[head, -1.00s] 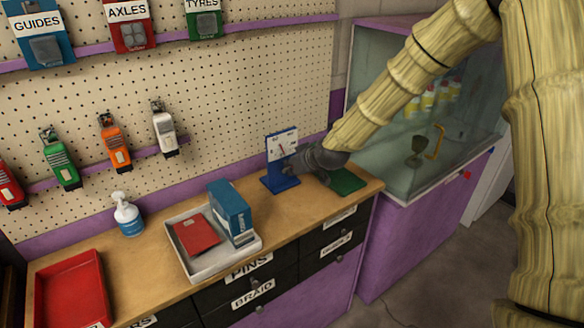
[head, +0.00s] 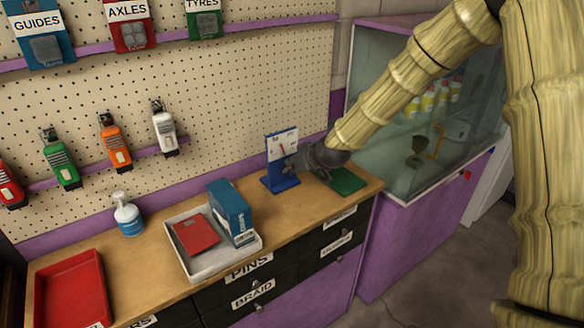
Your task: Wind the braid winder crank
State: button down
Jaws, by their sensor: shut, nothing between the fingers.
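My gripper (head: 292,164) is low over the right end of the wooden counter, directly beside a blue stand (head: 278,183) with a white dial face and a red needle. The dark fingers are shut with nothing visible held, and they overlap the stand's right side in the picture. I cannot tell whether they touch it. A green flat base (head: 346,181) lies just right of and partly behind my gripper. No crank handle shows clearly; my gripper may hide it.
A white tray (head: 212,271) holds a red packet (head: 196,234) and a blue box (head: 231,210). A pump bottle (head: 128,215) and a red tray (head: 72,290) stand farther left. A pegboard rises behind. A glass case (head: 400,165) is on the right.

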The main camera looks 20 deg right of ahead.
jog(key=shift+w+d+f, duration=0.1)
jog(key=shift+w+d, duration=0.25)
jog(key=shift+d, duration=0.25)
dwell(0.4)
jog(key=shift+d+f, duration=0.1)
jog(key=shift+d+f+b, duration=0.2)
jog(key=shift+d+b, duration=0.05)
jog(key=shift+b, duration=0.15)
jog(key=shift+f, duration=0.25)
jog(key=shift+d+f+b, duration=0.15)
jog(key=shift+f+b, duration=0.15)
jog(key=shift+f, duration=0.2)
dwell(0.3)
jog(key=shift+d+f+b, duration=0.25)
jog(key=shift+f+b, duration=0.05)
jog(key=shift+f, duration=0.2)
jog(key=shift+a+f, duration=0.1)
